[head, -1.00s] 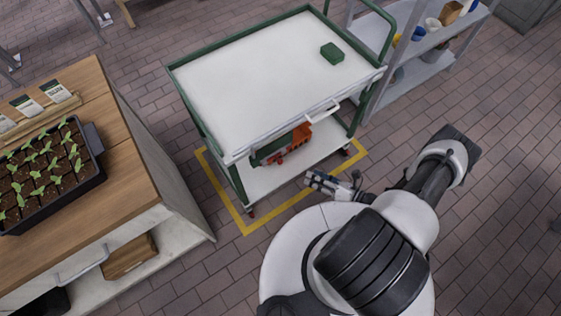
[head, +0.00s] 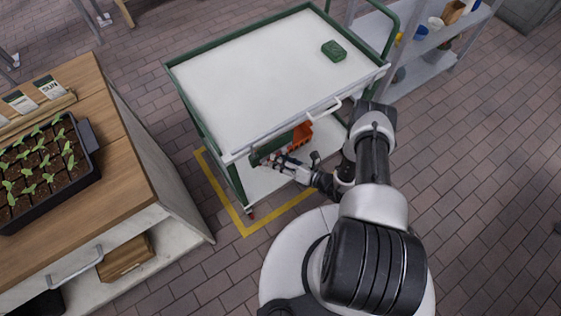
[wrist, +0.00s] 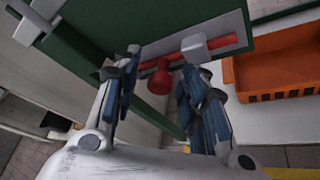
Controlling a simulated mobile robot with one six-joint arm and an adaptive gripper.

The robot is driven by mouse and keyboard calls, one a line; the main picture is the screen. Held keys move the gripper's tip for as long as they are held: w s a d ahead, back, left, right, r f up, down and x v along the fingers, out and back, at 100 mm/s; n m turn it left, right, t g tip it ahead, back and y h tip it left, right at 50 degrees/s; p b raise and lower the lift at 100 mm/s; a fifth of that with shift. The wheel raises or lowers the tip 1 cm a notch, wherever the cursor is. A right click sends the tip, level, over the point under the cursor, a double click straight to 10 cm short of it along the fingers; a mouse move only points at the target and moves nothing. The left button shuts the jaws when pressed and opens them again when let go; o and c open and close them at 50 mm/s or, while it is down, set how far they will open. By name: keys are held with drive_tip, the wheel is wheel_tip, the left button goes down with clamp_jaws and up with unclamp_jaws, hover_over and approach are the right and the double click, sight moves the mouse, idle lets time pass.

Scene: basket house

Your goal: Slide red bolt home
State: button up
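The red bolt (wrist: 222,41) runs across a grey plate on a green panel (wrist: 95,28) in the wrist view. It passes through a grey bracket (wrist: 194,48), and its round red knob (wrist: 159,82) hangs below the rod. My gripper (wrist: 157,75) is open, with one finger on each side of the knob. I cannot tell whether either finger touches it. In the head view my gripper (head: 279,160) reaches under the top of the cart (head: 262,85); the bolt is hidden there.
An orange crate (wrist: 275,72) stands to the right of the panel, on the cart's lower shelf (head: 262,181). A green block (head: 334,50) lies on the cart top. A wooden bench (head: 118,165) with a seedling tray stands at left. Paved floor is clear at right.

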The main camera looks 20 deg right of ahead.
drive_tip(key=shift+w+r, duration=0.1)
drive_tip(key=shift+w, duration=0.05)
clamp_jaws()
idle(0.4)
